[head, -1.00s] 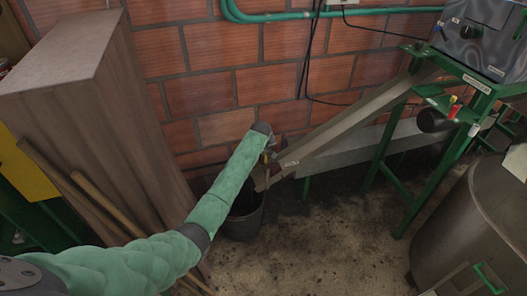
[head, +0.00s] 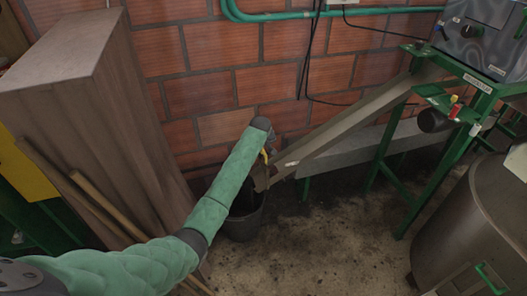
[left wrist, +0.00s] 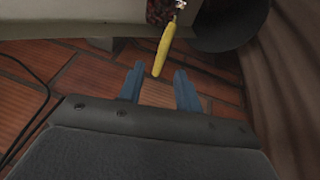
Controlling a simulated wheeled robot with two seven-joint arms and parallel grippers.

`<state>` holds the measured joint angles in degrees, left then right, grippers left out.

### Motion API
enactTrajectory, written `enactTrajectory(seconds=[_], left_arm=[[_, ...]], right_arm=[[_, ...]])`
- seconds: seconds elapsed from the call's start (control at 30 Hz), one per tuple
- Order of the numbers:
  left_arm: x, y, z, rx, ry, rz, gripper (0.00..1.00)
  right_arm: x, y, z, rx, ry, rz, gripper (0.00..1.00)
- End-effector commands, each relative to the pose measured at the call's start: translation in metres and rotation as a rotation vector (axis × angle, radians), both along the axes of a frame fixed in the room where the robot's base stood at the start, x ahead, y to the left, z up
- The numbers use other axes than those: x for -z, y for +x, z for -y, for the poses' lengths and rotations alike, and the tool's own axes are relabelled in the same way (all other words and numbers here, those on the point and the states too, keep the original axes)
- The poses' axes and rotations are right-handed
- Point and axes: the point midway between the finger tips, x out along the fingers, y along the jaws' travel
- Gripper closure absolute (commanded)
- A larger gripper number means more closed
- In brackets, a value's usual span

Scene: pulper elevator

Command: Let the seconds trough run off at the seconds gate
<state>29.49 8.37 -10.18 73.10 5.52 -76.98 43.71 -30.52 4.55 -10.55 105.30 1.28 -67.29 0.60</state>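The seconds trough (head: 345,122) is a sloping metal chute that runs from the green-framed machine down to the left along the brick wall. The seconds gate's yellow handle (head: 265,156) is at its low end; it also shows in the left wrist view (left wrist: 166,45). A dark bucket (head: 243,222) stands under that end. My left gripper (head: 270,146) is at the low end, partly hidden by its own arm. In the left wrist view its blue fingers (left wrist: 159,69) are apart, with the handle's tip showing between the fingertips, not clamped. Whether they touch cannot be told. My right gripper is out of view.
A tall wooden box (head: 90,120) stands close on the left of my left arm, with wooden poles (head: 100,207) leaning at it. The green machine frame (head: 400,165) and a large metal drum (head: 470,230) are at right. The floor between is clear.

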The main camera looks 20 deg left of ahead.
Motion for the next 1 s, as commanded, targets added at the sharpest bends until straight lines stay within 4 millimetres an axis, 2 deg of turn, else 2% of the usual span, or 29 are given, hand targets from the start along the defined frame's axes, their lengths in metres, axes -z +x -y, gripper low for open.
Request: enactTrajectory(seconds=[0.2,0.33,0.87,1.0], left_arm=[[-0.026,-0.012,0.002,-0.001,-0.001,0.001,0.66],[-0.035,-0.016,0.002,-0.001,0.000,0.000,0.66],[-0.039,-0.017,0.002,0.002,0.001,0.000,0.66],[-0.039,-0.017,0.002,0.050,0.023,-0.001,0.66]], right_arm=[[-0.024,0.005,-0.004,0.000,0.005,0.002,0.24],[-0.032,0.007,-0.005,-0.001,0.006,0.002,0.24],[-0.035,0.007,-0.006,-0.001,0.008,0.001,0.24],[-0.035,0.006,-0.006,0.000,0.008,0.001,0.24]])
